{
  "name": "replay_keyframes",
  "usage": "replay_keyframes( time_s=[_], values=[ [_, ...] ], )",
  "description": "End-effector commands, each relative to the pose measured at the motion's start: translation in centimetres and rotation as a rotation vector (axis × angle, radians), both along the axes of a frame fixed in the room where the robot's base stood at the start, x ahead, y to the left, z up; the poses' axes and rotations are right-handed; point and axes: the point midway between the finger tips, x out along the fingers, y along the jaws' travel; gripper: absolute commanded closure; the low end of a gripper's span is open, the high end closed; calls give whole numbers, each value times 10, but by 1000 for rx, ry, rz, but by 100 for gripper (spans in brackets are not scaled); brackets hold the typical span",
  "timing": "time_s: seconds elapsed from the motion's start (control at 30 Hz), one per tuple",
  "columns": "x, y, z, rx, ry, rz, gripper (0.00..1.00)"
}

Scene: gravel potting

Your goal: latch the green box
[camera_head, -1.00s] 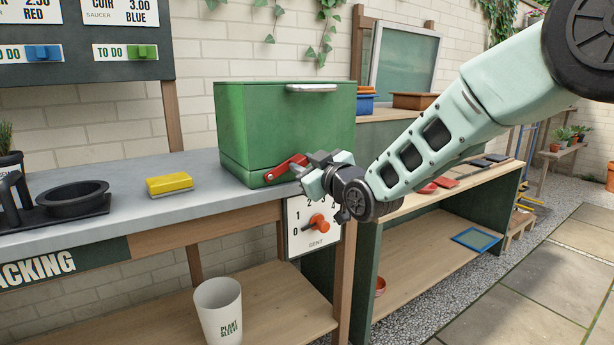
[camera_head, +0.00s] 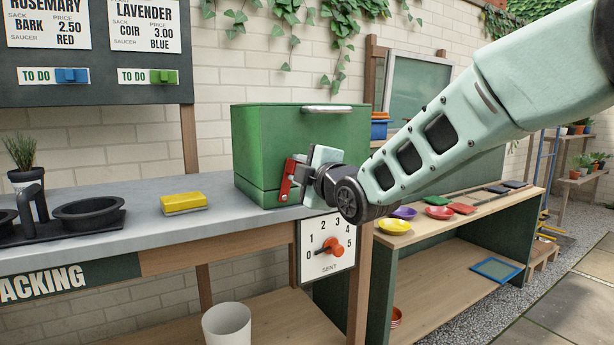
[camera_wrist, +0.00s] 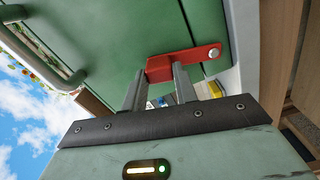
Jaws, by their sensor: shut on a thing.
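The green box (camera_head: 330,140) stands at the right end of the grey bench, its lid down, with a silver handle on its upper front. A red latch lever (camera_head: 287,181) is on its front near the bottom and now points steeply upward in the head view. My gripper (camera_head: 304,177) is shut on this lever at the box front. In the wrist view the red lever (camera_wrist: 182,64) runs between my fingertips (camera_wrist: 160,80) to a silver pivot at its right end. Whether the lever is fully engaged cannot be told.
A yellow block (camera_head: 184,203) and a black tray with round wells (camera_head: 88,211) lie on the bench to the left. A dial marked SENT (camera_head: 327,248) hangs below the box. Coloured saucers (camera_head: 394,225) sit on the shelf to the right.

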Motion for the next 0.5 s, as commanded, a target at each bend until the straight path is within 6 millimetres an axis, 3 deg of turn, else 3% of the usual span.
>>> replay_keyframes(
  time_s=[0.5],
  values=[
    [-11, 15, 1, -200, -134, 2, 100]
  ],
)
